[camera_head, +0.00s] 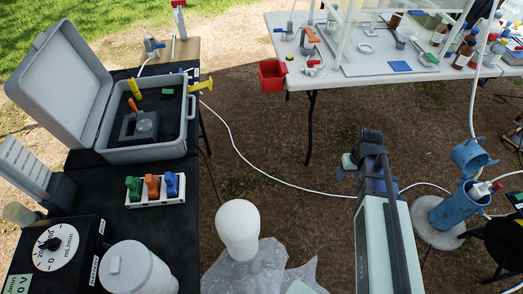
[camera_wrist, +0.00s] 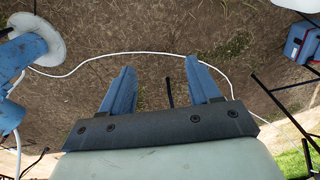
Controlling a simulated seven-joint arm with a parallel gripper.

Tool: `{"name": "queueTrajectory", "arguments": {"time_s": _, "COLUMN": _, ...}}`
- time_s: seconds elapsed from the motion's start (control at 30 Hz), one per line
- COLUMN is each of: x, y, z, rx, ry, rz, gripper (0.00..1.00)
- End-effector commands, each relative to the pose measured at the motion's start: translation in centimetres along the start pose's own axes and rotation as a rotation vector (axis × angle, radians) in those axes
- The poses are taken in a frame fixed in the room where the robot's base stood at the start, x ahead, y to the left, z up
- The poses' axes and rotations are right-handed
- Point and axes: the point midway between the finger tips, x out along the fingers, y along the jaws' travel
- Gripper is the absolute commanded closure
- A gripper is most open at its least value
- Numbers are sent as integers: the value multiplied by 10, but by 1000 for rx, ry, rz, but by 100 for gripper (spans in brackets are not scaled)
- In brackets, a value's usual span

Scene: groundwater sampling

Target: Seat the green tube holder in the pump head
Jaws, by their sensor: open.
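The green tube holder (camera_head: 134,187) stands in the left place of a small white rack (camera_head: 160,203), beside an orange holder (camera_head: 152,187) and a blue holder (camera_head: 172,184). The rack is on the black-covered table at left. A dark block with a round grey face and an orange lever, apparently the pump head (camera_head: 144,127), sits inside the open grey case behind the rack. My gripper (camera_wrist: 160,65) is open and empty over bare ground, its two blue-grey fingers apart. In the head view it is right of centre, far from the rack, and mostly hidden by my arm.
The case lid (camera_head: 63,85) stands open at left. A dial box (camera_head: 55,245) and a white bottle (camera_head: 137,270) are in front of the rack. A blue well pipe (camera_head: 450,210) stands at right. A white table (camera_head: 390,62) with bottles is behind. White tubing crosses the ground.

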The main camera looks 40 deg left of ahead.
Motion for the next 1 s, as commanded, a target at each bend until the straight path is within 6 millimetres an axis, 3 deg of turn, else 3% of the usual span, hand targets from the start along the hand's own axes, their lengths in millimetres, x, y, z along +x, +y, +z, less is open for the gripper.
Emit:
{"name": "queueTrajectory", "arguments": {"time_s": 0.03, "x": -6, "y": -19, "z": -15, "rx": -54, "ry": 5, "rz": -2, "gripper": 38}}
{"name": "queueTrajectory", "arguments": {"time_s": 0.2, "x": -25, "y": -80, "z": -45, "rx": -218, "ry": 14, "rz": -13, "gripper": 38}}
{"name": "queueTrajectory", "arguments": {"time_s": 0.5, "x": -58, "y": -198, "z": -80, "rx": -507, "ry": 24, "rz": -32, "gripper": 38}}
{"name": "queueTrajectory", "arguments": {"time_s": 0.77, "x": -90, "y": -308, "z": -89, "rx": -760, "ry": 32, "rz": -52, "gripper": 38}}
{"name": "queueTrajectory", "arguments": {"time_s": 1.0, "x": -122, "y": -413, "z": -80, "rx": -994, "ry": 40, "rz": -71, "gripper": 38}}
